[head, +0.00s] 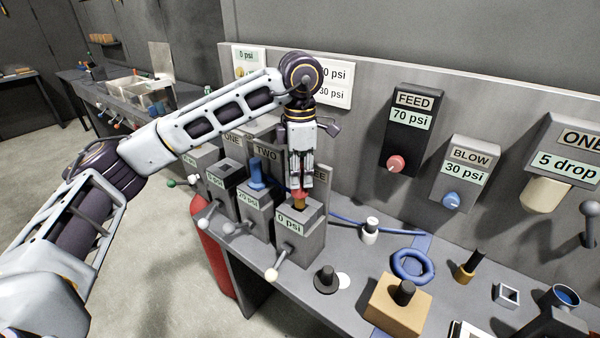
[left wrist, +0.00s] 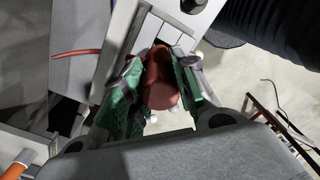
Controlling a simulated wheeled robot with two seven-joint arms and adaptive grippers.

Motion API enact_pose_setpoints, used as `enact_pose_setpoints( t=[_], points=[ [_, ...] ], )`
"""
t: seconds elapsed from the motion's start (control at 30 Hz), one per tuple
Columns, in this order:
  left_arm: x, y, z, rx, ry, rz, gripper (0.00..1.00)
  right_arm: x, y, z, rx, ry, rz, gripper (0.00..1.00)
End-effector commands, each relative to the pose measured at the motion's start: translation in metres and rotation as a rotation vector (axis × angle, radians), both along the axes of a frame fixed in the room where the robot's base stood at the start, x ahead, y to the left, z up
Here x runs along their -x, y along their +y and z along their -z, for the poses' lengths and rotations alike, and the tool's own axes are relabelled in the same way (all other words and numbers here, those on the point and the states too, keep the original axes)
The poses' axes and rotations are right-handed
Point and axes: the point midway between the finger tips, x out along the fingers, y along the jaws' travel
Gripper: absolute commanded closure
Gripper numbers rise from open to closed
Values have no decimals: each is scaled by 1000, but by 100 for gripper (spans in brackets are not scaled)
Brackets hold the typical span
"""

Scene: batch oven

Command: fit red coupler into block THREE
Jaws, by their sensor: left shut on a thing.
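The red coupler (head: 300,194) shows between the fingertips of my left gripper (head: 301,184), with an orange-brown lower part. In the left wrist view the coupler (left wrist: 161,82) is a red cylinder pinched between two green finger pads (left wrist: 160,90). Block THREE (head: 302,242) is a grey box with a 0 psi label and a lever; its sign is partly covered by my gripper. The coupler stands upright at the block's top opening. I cannot tell whether its lower end is inside or just above. My right gripper is not in view.
Block TWO (head: 256,222), with a blue coupler (head: 257,172) in its top, stands close to the left. Levers stick out in front of the blocks. A white fitting (head: 370,231), a blue ring (head: 413,267) and a tan block (head: 398,306) lie to the right on the bench.

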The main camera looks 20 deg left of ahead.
Motion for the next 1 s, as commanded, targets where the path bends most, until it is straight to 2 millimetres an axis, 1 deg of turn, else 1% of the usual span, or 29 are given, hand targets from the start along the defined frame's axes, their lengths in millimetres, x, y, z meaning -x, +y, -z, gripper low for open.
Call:
enact_pose_setpoints(
  t=[0.37, 1.0],
  points=[
    [0, 0, 3, 0, 0, 0, 100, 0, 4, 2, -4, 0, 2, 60],
    [0, 0, 7, 0, 0, 0, 100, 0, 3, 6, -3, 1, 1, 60]
  ],
)
